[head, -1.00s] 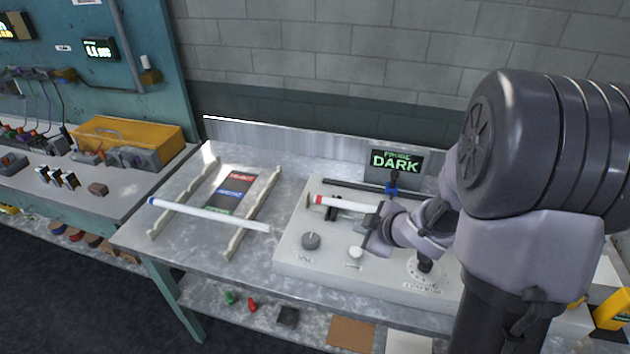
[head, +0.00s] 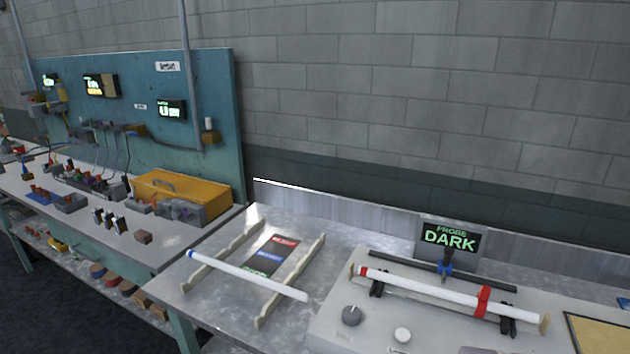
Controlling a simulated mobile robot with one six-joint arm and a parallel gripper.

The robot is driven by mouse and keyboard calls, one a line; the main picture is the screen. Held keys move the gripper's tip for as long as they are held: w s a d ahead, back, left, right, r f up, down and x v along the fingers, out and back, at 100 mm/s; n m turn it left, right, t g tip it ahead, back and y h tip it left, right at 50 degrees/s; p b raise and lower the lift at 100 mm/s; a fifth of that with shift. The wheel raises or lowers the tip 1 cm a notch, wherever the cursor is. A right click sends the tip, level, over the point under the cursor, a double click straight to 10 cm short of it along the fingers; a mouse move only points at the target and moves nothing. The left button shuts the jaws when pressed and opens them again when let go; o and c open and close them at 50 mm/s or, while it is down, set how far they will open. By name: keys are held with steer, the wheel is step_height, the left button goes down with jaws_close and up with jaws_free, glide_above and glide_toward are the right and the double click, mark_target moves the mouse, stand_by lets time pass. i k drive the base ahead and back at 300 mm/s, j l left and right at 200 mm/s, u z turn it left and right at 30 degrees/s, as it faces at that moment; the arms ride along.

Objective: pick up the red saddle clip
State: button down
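A red clip (head: 483,301), which looks like the saddle clip, sits on a white glass tube (head: 420,287) near the tube's right end. Whether it wraps fully around the tube or only straddles it I cannot tell. The tube has a red band at its left end and lies across dark supports on the pale bench unit (head: 345,338). My gripper is not in view.
A blue clamp (head: 445,268) on a dark rod stands behind the tube, below a screen reading DARK (head: 450,238). A blue-ended tube (head: 248,275) lies on a rack at left.

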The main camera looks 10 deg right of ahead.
mark_target(483, 297)
steer(key=i+j+z, duration=0.15)
steer(key=z, duration=0.35)
steer(key=i+j+z, duration=0.1)
steer(key=z, duration=0.35)
steer(key=i+j+z, duration=0.1)
steer(key=j+z, duration=0.25)
steer(key=z, duration=0.15)
steer(key=j+z, duration=0.25)
steer(key=z, duration=0.25)
steer(key=j+z, duration=0.25)
steer(key=z, duration=0.2)
steer(key=j+z, duration=0.3)
steer(key=z, duration=0.2)
steer(key=k+j+z, duration=0.1)
steer(key=z, duration=0.4)
steer(key=k+j, duration=0.05)
steer(key=j, duration=0.05)
